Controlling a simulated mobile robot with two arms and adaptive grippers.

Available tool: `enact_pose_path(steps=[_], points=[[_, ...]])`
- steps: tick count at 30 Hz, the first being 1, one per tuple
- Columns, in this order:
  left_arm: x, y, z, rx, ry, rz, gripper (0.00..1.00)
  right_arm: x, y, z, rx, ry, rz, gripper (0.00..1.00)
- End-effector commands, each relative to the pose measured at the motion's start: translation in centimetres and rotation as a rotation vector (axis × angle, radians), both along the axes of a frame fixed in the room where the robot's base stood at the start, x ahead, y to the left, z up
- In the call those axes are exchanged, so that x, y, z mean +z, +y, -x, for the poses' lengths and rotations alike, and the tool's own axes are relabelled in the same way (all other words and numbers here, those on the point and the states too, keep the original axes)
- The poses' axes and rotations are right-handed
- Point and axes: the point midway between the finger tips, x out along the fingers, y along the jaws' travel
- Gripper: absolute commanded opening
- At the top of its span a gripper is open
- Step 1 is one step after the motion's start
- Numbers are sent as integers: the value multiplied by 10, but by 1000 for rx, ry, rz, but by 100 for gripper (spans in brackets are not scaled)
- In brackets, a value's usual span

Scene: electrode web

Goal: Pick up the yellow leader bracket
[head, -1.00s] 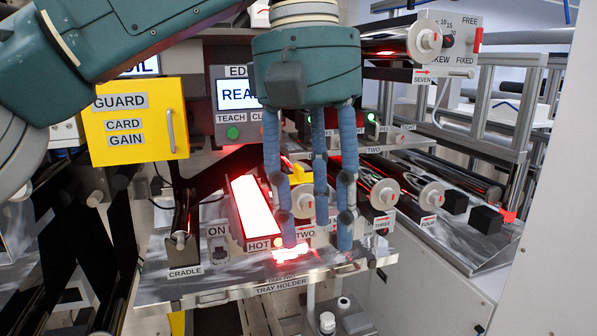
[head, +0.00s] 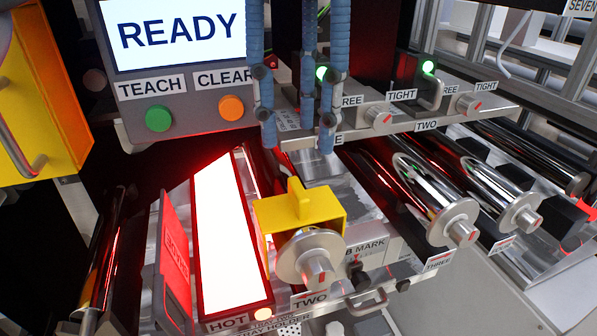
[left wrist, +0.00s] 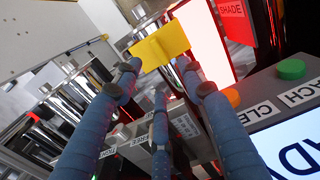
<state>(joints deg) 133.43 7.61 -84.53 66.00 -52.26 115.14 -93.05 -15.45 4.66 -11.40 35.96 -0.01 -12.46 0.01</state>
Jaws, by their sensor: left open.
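The yellow leader bracket (head: 300,214) sits over the roller marked TWO, just right of the glowing HOT panel (head: 222,235). A small tab stands up from its top. In the left wrist view the bracket (left wrist: 160,46) shows beyond the fingertips. My left gripper (head: 298,140) hangs from the top of the head view with its blue jointed fingers apart and empty. It is above and behind the bracket, apart from it. In the left wrist view the left gripper (left wrist: 160,85) is open towards the bracket. My right gripper does not show.
A red shade plate (head: 175,260) stands left of the hot panel. Metal rollers with round end knobs (head: 452,222) lie to the right. The READY console (head: 180,60) and the yellow guard box (head: 40,90) stand at the left. A shelf with knobs (head: 378,116) is behind.

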Motion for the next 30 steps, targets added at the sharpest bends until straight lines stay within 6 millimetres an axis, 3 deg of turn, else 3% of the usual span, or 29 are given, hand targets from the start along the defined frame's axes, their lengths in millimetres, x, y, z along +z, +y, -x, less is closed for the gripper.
enact_pose_path(steps=[4, 10, 14, 17, 24, 28, 29, 30], points=[[-7, 1, -1, 2, 7, 2, 41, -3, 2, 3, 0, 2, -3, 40], [-28, 0, -1, 2, 5, 3, 41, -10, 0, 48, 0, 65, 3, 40], [-42, -1, -2, 3, 5, 1, 41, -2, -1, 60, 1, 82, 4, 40], [-57, -1, -2, 4, 4, 1, 41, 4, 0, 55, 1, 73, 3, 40], [-75, -2, -2, 5, 3, 3, 41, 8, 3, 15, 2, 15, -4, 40], [-75, -3, -2, 5, 3, 3, 41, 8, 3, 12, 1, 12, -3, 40], [-75, -3, -2, 5, 3, 3, 39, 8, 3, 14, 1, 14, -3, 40], [-75, -3, -2, 5, 3, 3, 31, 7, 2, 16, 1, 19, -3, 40]])
